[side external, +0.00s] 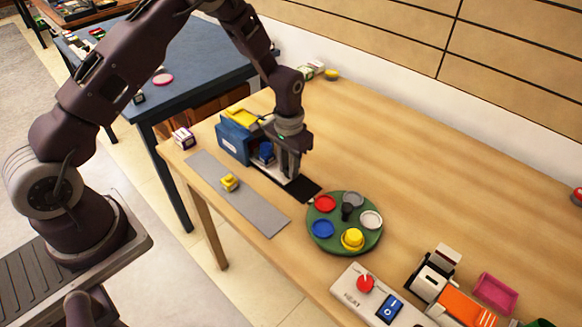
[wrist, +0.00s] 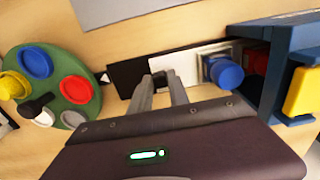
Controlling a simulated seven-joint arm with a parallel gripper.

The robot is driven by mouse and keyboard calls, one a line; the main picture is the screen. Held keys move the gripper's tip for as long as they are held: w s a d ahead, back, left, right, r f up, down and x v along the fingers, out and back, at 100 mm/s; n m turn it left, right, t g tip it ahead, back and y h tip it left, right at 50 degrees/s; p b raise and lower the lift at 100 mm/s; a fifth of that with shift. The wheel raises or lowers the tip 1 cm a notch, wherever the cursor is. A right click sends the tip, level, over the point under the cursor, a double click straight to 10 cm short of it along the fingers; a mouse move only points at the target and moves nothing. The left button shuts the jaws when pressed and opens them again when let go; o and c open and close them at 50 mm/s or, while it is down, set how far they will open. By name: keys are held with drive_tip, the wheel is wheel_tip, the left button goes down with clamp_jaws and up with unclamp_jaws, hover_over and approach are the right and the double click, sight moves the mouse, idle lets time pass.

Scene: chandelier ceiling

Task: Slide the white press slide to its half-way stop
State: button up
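The press is a blue housing (side external: 234,139) with a yellow top part (side external: 240,117); in the wrist view the housing (wrist: 295,100) is at the right. The white press slide (wrist: 188,66) sticks partly out of it, over a black track (wrist: 125,78); a bare stretch of track (side external: 304,189) lies beyond its outer end. A blue round piece (wrist: 224,73) sits on the slide near the housing mouth. My gripper (wrist: 159,76) points down at the slide's outer end, its fingers closed around a small dark handle there. In the side view my gripper (side external: 290,174) partly hides the slide.
A green turntable (side external: 325,243) with coloured discs and a yellow piece (side external: 352,238) stands past the track's end. A grey strip (side external: 255,210) with a yellow block (side external: 230,182) runs alongside. A switch box (side external: 350,297) and orange device (side external: 465,308) are at lower right.

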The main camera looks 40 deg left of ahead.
wheel_tip(320, 180, up, 7)
drive_tip(key=shift+r, duration=0.1)
idle(0.5)
drive_tip(key=shift+r, duration=2.45)
clamp_jaws()
